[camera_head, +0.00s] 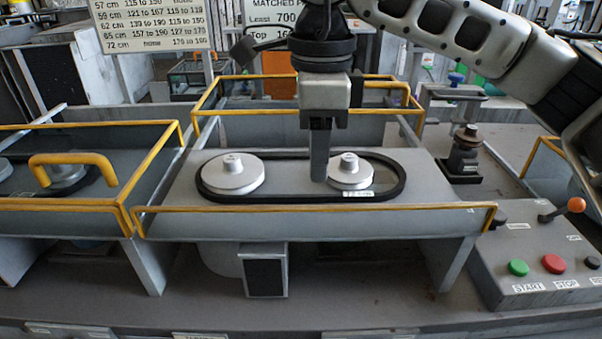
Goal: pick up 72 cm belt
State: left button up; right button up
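A black belt (397,178) lies as a long loop around two silver pulleys on a grey bench plate. It sits close around the left pulley (232,176) and extends well past the right pulley (351,173), leaving a gap there. A small white label (358,194) on its front run is too small to read. My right gripper (320,176) points straight down inside the loop, just left of the right pulley. Its fingers show edge-on as one dark bar, so their opening and any contact with the belt are hidden. My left gripper is out of view.
Yellow rails (315,208) edge the plate front and back. A neighbouring bay with a yellow handle (72,160) stands at left. A control box (535,262) with green and red buttons and an orange-knobbed lever is at right. A size chart (150,25) hangs behind.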

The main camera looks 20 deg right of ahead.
aim_at(313, 194)
jog(key=shift+w+a+f+p, duration=0.1)
jog(key=shift+f+p, duration=0.15)
jog(key=shift+f, duration=1.1)
jog(key=shift+w+a+f+p, duration=0.1)
jog(key=shift+f+p, duration=0.1)
jog(key=shift+f, duration=1.15)
grip_shut()
